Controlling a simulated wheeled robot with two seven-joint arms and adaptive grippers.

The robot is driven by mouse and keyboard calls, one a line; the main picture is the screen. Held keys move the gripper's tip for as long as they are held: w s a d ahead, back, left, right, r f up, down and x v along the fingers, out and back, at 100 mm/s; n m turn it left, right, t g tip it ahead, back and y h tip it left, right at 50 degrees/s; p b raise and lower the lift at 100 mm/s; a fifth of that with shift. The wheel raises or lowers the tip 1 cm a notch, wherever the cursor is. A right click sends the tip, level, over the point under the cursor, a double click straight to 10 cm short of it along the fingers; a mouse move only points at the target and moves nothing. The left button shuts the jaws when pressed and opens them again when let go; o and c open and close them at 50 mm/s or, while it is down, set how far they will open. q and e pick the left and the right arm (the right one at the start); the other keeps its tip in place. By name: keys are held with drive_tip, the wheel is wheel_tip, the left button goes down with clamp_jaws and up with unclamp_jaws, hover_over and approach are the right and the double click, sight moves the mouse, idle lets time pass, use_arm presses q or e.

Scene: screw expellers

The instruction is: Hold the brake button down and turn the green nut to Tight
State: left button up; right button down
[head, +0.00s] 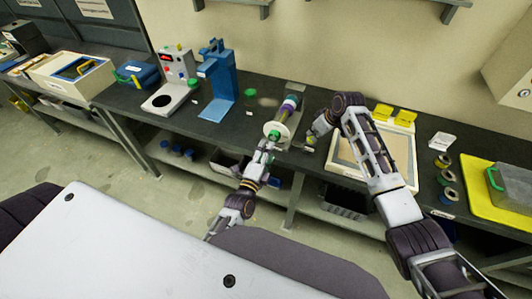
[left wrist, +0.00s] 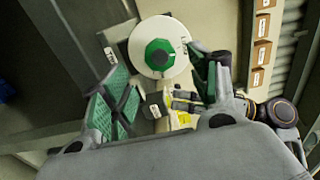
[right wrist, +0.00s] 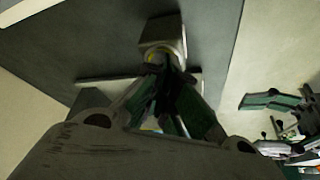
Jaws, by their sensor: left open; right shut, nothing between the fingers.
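The green nut (left wrist: 158,57) sits at the middle of a round white dial (left wrist: 146,29) on the front of the expeller; in the head view the nut (head: 274,136) faces my left gripper. My left gripper (left wrist: 160,88) is open, its green-padded fingers spread to either side below the nut, with nothing between them. My right gripper (right wrist: 172,78) is shut and empty, its tips at a small grey block (right wrist: 165,32) with a yellow ring showing beside them. The brake button itself is hidden or too small to tell; I cannot tell whether the tips press it.
A blue press stand (head: 217,85) and a grey station with a round plate (head: 165,100) stand left on the dark bench. A framed tray (head: 345,160) lies right, partly behind my right arm. Tape rolls (head: 446,178) and a yellow mat (head: 480,190) lie farther right.

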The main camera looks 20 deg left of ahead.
sight(273, 138)
use_arm(q)
drive_tip(key=shift+w, duration=0.15)
drive_tip(key=shift+w, duration=2.1)
drive_tip(key=shift+w, duration=1.9)
idle(2.4)
drive_tip(key=shift+s, duration=0.15)
idle(0.5)
drive_tip(key=shift+c, duration=0.4)
drive_tip(key=c, duration=0.7)
drive_tip(key=shift+c, duration=0.2)
